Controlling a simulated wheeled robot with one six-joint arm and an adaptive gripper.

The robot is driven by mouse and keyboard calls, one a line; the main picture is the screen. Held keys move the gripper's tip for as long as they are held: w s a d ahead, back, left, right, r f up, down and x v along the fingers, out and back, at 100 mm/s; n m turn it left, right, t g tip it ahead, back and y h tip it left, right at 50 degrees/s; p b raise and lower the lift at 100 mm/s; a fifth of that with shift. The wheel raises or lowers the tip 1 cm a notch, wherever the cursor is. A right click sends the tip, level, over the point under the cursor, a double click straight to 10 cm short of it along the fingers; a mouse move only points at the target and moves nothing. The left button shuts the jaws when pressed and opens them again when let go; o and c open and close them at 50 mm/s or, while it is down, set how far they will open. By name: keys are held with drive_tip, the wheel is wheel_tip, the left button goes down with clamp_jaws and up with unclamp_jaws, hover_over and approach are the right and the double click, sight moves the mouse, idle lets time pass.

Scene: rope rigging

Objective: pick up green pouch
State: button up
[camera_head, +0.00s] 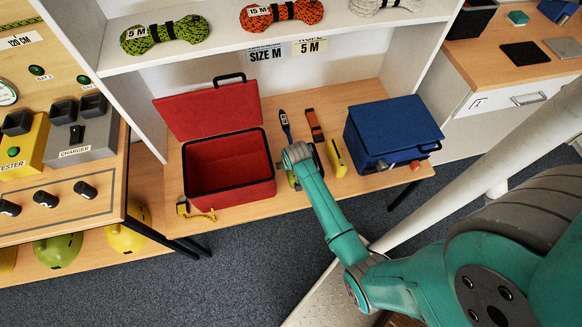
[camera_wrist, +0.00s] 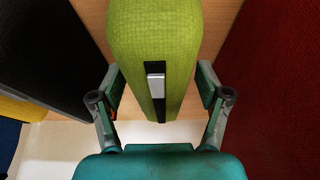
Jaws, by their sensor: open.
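The green pouch (camera_wrist: 178,45), with a black strap and metal buckle, stands out large in the wrist view. In the head view only a small green part of it (camera_head: 292,180) shows beside my gripper, on the wooden bench; the rest is hidden behind the gripper and arm. My gripper (camera_head: 299,158) is over the bench between the red box and the yellow tool. In the wrist view my gripper's fingers (camera_wrist: 160,85) are open, one on each side of the pouch's near end. A gap appears on both sides; contact cannot be made out.
An open red box (camera_head: 228,170) stands left of the pouch, close to my gripper. A blue box (camera_head: 394,130) stands to the right. A blue-handled tool (camera_head: 286,126), an orange tool (camera_head: 315,124) and a yellow tool (camera_head: 336,158) lie near. A shelf with rope coils (camera_head: 167,34) hangs above.

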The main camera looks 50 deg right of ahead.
drive_tip(key=shift+f, duration=0.2)
drive_tip(key=shift+c, duration=0.2)
drive_tip(key=c, duration=1.4)
drive_tip(key=shift+r, duration=0.1)
